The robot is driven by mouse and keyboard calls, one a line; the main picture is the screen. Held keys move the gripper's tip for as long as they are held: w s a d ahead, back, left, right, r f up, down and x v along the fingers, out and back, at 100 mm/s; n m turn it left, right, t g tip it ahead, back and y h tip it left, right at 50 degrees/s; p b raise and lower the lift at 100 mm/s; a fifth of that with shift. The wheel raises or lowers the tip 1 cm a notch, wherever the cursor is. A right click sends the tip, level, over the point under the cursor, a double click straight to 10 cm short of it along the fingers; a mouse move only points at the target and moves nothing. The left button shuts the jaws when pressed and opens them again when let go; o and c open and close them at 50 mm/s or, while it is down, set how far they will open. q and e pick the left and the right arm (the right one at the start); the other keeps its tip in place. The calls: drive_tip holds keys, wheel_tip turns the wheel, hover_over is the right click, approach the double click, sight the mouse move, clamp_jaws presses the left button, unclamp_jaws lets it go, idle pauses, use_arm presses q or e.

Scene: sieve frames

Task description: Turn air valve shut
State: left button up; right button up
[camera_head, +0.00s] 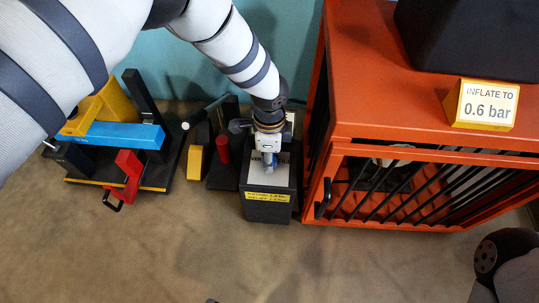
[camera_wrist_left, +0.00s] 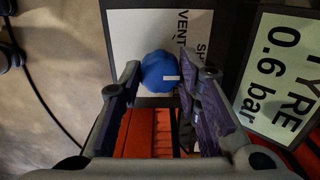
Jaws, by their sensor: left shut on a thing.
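The air valve's round blue knob (camera_wrist_left: 158,70) has a white mark that points right in the left wrist view. It sits on a white plate (camera_wrist_left: 128,40) lettered "VENT" and a partly hidden "SH". My left gripper (camera_wrist_left: 160,84) reaches down from above, with a finger on each side of the knob, and is shut on it. In the head view my left gripper (camera_head: 268,160) is over the dark valve box (camera_head: 268,212) with a yellow label, and mostly hides the knob.
An orange cage (camera_head: 365,100) with black bars stands close to the right of the valve box, with a sign "INFLATE TO 0.6 bar" (camera_head: 483,104) on top. A "TYRE 0.6 bar" panel (camera_wrist_left: 275,75) lies beside the knob. A blue-and-red clamp rig (camera_head: 125,140) stands left. The front floor is clear.

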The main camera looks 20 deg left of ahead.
idle(0.4)
use_arm(q)
drive_tip(key=o, duration=1.1)
drive_tip(key=shift+o, duration=0.2)
wheel_tip(320, 180, up, 12)
